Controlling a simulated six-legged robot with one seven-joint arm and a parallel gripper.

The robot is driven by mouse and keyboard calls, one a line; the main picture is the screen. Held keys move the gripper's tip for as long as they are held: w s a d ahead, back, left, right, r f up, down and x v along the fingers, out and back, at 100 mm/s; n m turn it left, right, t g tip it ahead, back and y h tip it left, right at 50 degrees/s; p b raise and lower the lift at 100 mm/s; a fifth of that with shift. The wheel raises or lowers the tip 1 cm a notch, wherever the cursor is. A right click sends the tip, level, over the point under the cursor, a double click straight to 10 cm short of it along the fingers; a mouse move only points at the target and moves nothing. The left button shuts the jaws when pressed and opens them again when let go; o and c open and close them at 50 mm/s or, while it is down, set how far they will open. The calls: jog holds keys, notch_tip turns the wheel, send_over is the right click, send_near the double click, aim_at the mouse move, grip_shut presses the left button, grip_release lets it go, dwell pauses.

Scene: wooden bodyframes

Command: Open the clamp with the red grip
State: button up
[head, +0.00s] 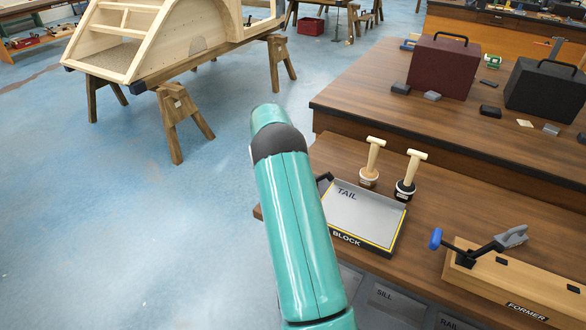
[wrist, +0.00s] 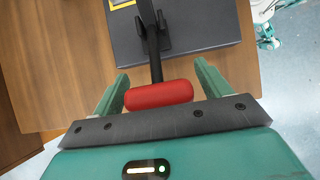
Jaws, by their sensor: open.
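The clamp's red grip (wrist: 158,95) is a short rounded bar on the end of a black lever (wrist: 151,45) in the wrist view. The lever runs up to a dark bracket on a dark grey board (wrist: 205,25). My gripper (wrist: 161,72) is open, with one green finger on each side of the red grip. In the head view my teal arm hides the red grip and my gripper. A black piece (head: 325,178) shows beside the tray marked TAIL and BLOCK (head: 365,215).
Two wooden-handled stamps (head: 371,165) (head: 408,178) stand behind the tray. Another clamp with a blue grip (head: 435,239) sits on a wooden block marked FORMER (head: 510,285) at right. Dark cases (head: 443,66) stand on the farther bench. Blue floor is open at left.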

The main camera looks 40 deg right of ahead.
jog(key=v, duration=1.3)
jog(key=shift+w+r, duration=0.2)
jog(key=shift+r, duration=0.15)
jog(key=shift+a, duration=0.1)
jog(key=a+r+t, duration=0.3)
jog(key=a+r, duration=0.6)
jog(key=r, duration=0.3)
jog(key=s+a+r+m+t, duration=0.1)
jog(key=s+a+r+t, duration=0.15)
jog(key=a, duration=0.25)
jog(key=s+a+r+t, duration=0.1)
jog(key=s+a+r, duration=0.3)
jog(key=a, duration=0.2)
jog(key=s+a+m+t, duration=0.1)
jog(key=s+a+t, duration=0.2)
jog(key=s+a, duration=0.9)
jog(key=s+a+f+t+y, duration=0.1)
jog(key=s+a+f, duration=0.2)
jog(key=s, duration=0.3)
jog(key=s+a+f+m+t, duration=0.1)
jog(key=s+a+f, duration=0.2)
jog(key=s, duration=0.3)
jog(key=shift+s+f+y, duration=0.25)
jog(key=shift+f+y, duration=0.15)
jog(key=shift+f, duration=0.3)
